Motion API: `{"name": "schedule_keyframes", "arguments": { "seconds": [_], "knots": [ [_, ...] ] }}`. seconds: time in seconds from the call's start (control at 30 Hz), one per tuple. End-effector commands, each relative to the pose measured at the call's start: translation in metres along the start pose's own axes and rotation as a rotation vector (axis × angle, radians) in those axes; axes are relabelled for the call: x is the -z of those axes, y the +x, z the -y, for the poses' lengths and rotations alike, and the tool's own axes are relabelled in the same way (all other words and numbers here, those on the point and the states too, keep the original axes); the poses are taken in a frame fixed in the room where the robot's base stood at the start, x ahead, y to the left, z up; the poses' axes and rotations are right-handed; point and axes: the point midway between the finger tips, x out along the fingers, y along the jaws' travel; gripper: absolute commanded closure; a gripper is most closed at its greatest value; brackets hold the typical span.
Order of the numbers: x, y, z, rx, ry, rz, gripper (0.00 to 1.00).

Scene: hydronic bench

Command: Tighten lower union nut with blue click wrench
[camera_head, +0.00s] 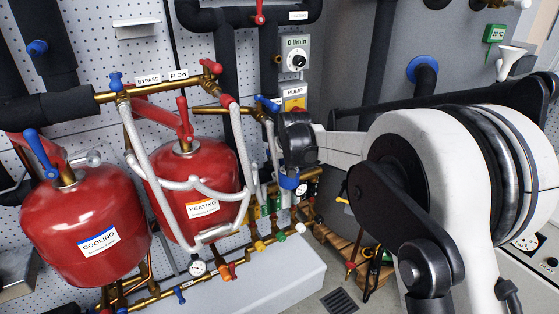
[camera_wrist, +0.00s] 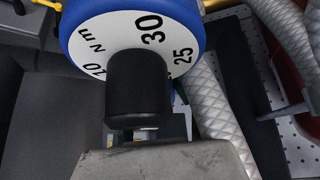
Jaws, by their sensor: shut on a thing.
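My gripper (camera_head: 291,170) is at the end of the white and black arm, beside the pump branch in the head view. It is shut on the blue click wrench (camera_head: 288,183), of which only a blue band shows below the black gripper body. In the wrist view the wrench (camera_wrist: 196,22) shows a white dial face with a blue rim, the figures 30, 25 and 10, and the letters N m. A black cylinder stands in front of the dial. The lower union nut cannot be picked out, and I cannot tell whether the wrench touches it.
Two red tanks, labelled COOLING (camera_head: 85,230) and HEATING (camera_head: 195,180), stand left of my gripper. Silver braided hoses (camera_head: 140,150) loop around them, and one (camera_wrist: 222,120) runs close to the wrench. Brass pipes, valves and a gauge (camera_head: 197,267) lie below. A pump label (camera_head: 294,104) is above.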

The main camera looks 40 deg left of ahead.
Motion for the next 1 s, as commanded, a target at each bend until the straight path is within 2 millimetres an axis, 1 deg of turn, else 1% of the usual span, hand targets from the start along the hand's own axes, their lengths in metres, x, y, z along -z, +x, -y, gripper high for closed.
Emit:
{"name": "schedule_keyframes", "arguments": {
  "seconds": [1.0],
  "knots": [
    [-0.058,-0.040,-0.001,0.000,0.000,0.000,1.00]
  ]
}}
